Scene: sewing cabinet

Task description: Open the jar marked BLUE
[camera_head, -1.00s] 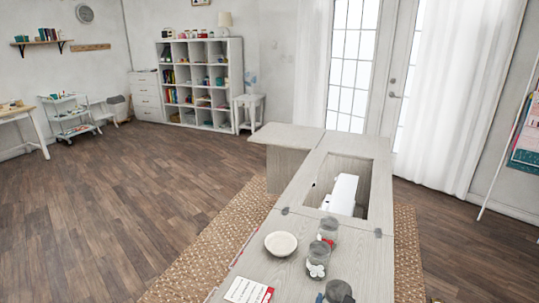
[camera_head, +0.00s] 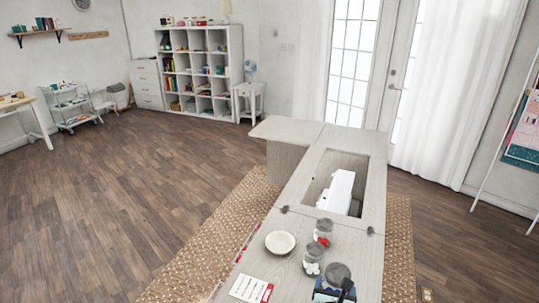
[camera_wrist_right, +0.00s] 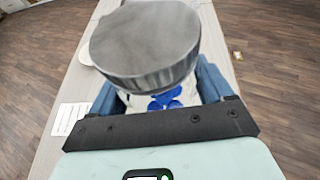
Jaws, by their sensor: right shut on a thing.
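A glass jar with a round grey lid (camera_wrist_right: 146,42) and blue pieces inside (camera_wrist_right: 165,98) stands between the fingers of my right gripper (camera_wrist_right: 158,90) in the right wrist view. The lid is on the jar. The right gripper is shut on the jar body below the lid, one blue finger on each side. In the head view the same lid (camera_head: 338,273) shows at the bottom, with the right gripper (camera_head: 332,293) just below it. Its base is hidden, so I cannot tell if it touches the cabinet top. No lettering is readable. My left gripper is not in view.
A jar with red contents (camera_head: 323,233) and a jar with white contents (camera_head: 313,261) stand close by, both lidded. A pale bowl (camera_head: 281,242) and a white-and-red card (camera_head: 251,289) lie to the left. A white sewing machine (camera_head: 337,191) sits in the cabinet opening beyond.

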